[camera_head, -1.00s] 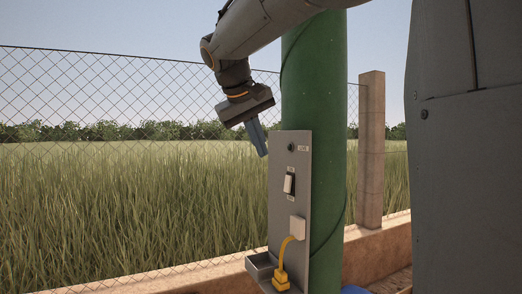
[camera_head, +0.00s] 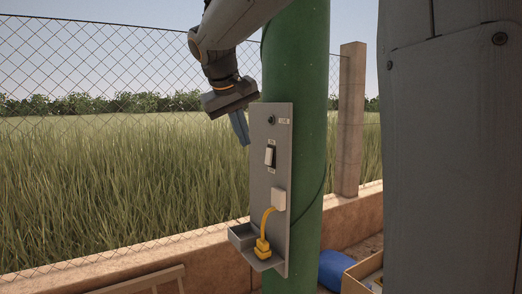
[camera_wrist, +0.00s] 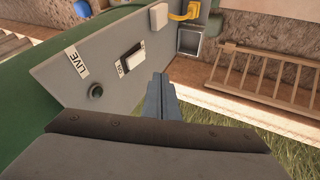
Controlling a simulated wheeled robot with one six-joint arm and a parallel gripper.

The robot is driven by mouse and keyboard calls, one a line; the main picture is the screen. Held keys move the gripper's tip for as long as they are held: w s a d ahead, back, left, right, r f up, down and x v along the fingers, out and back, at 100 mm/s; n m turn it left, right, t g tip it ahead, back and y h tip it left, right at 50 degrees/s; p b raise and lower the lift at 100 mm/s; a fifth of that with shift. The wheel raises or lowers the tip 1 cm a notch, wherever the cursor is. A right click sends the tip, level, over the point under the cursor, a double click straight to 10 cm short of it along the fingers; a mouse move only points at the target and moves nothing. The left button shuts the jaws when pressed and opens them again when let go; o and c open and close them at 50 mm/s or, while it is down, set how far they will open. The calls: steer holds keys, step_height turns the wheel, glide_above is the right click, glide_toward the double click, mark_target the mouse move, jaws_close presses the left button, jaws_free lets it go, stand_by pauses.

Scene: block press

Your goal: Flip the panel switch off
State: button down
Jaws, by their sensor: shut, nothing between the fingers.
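The grey panel (camera_head: 283,225) is fixed to a green post. Its white rocker switch (camera_head: 269,156) sits in a dark frame in the panel's middle, with small labels above and below; it also shows in the wrist view (camera_wrist: 133,57). Which way the rocker is tipped is hard to tell. My gripper (camera_head: 243,143) is shut and empty, pointing down at the panel's left edge, above the switch's height. In the wrist view the shut fingers (camera_wrist: 160,80) end just beside the switch, apparently apart from it.
A round dark indicator (camera_head: 271,119) sits near the panel's top, beside a "LIVE" label (camera_wrist: 75,62). Below the switch, a yellow plug and cable (camera_head: 263,247) hang from a white socket (camera_head: 278,199), next to a small grey tray (camera_head: 241,236). A low wall and wire fence stand behind.

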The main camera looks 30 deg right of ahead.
mark_target(269, 156)
steer(key=w+d+f+p, duration=0.2)
steer(key=d+f+p, duration=0.2)
steer(key=d+f, duration=0.1)
steer(key=shift+w+d+f, duration=0.15)
steer(key=shift+d+f, duration=0.15)
steer(key=shift+d, duration=0.5)
